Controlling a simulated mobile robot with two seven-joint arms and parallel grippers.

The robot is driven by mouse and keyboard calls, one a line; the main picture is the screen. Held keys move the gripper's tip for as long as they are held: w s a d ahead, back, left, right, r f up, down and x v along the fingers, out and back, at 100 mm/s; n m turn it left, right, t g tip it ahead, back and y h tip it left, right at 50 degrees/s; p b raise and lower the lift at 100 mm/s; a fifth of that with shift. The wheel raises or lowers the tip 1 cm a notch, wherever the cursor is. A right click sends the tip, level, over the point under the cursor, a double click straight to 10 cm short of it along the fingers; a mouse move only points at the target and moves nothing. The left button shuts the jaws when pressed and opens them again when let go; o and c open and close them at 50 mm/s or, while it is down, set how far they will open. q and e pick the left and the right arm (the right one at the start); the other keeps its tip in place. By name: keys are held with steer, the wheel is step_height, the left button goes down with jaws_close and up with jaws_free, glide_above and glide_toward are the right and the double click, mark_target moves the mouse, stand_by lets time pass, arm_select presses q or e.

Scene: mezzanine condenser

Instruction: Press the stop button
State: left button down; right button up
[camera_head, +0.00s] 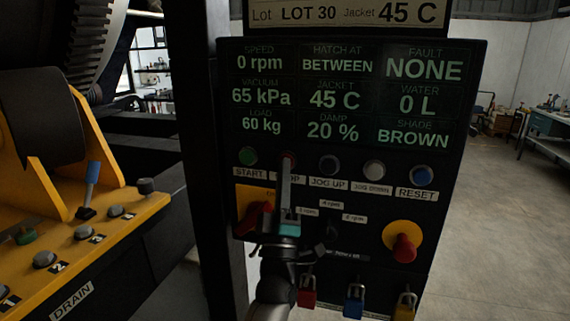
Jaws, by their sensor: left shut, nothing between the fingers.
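The stop button (289,155) is a small red button, second from the left in the button row of the dark control panel (462,120). Its label is partly covered, with only the last letters showing. My left gripper (286,165) comes up from below, shut and empty. Its fingertips overlap the lower part of the stop button in the head view. I cannot tell whether they touch it. The panel screen (350,95) reads speed 0 rpm, hatch at between and fault none. My right gripper is not in view.
The green start button (247,156) is left of stop; the jog up button (329,165) is right. A red knob on a yellow disc (404,246) sits lower right. Padlocks, one blue (354,304), hang below. A yellow console (100,232) with a blue lever (92,178) stands left.

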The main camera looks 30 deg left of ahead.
arm_select(q)
steer(key=shift+s, duration=0.15)
steer(key=shift+s+d+p, duration=0.2)
steer(key=shift+s+p, duration=0.2)
steer(key=shift+s, duration=0.3)
steer(key=shift+s, duration=0.1)
steer(key=s+p, duration=0.1)
steer(key=s, duration=0.1)
steer(key=s+d+p, duration=0.1)
steer(key=s, duration=0.1)
steer(key=shift+s+d, duration=0.1)
steer(key=shift+s, duration=0.25)
stand_by(0.7)
